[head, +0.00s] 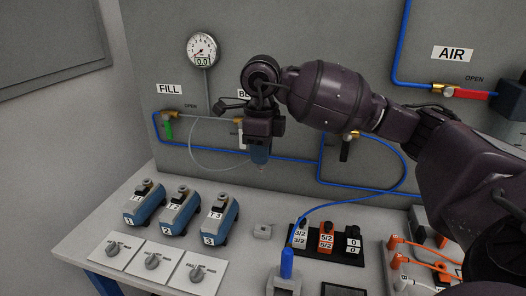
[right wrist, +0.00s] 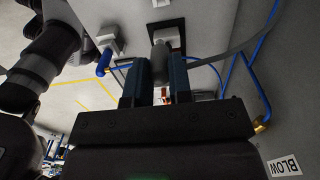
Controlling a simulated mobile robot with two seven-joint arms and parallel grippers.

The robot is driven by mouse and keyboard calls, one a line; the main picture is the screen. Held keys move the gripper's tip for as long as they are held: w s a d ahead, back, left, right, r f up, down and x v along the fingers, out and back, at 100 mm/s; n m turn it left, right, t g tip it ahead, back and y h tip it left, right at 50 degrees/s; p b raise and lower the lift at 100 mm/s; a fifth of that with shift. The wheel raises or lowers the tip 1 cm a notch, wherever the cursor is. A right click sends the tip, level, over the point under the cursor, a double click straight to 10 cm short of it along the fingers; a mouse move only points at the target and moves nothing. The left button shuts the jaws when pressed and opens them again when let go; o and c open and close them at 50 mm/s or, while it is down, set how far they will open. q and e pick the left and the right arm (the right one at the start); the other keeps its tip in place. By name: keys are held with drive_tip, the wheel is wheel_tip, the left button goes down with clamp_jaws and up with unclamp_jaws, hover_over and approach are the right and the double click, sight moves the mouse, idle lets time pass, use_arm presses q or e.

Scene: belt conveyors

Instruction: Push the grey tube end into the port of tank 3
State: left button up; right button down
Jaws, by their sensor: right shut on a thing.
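Tank 3 (head: 228,222) is the rightmost of the blue tanks on the bench, with a small grey round fitting (head: 222,198) on its upper end. My right gripper (head: 261,158) is in front of the wall panel, above and to the right of tank 3, pointing down. In the right wrist view, its fingers (right wrist: 158,85) are shut on the grey tube end (right wrist: 158,62). The grey tube (right wrist: 222,48) leads off to the right there; in the head view, it hangs in a loop (head: 200,160) from the FILL valve. The tube end is clear of the tank. My left gripper is out of view.
Tank 1 (head: 140,212) and tank 2 (head: 174,219) stand left of tank 3, with white knob plates (head: 152,260) in front. A dark valve tray (head: 343,250) and an upright blue tube end (head: 287,262) are to the right. Blue piping (head: 292,159) crosses the panel.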

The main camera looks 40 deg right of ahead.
drive_tip(key=w+a+f+b, duration=0.5)
drive_tip(key=w+a, duration=0.1)
drive_tip(key=w, duration=0.3)
drive_tip(key=shift+w, duration=0.15)
idle(0.9)
drive_tip(key=shift+f, duration=0.1)
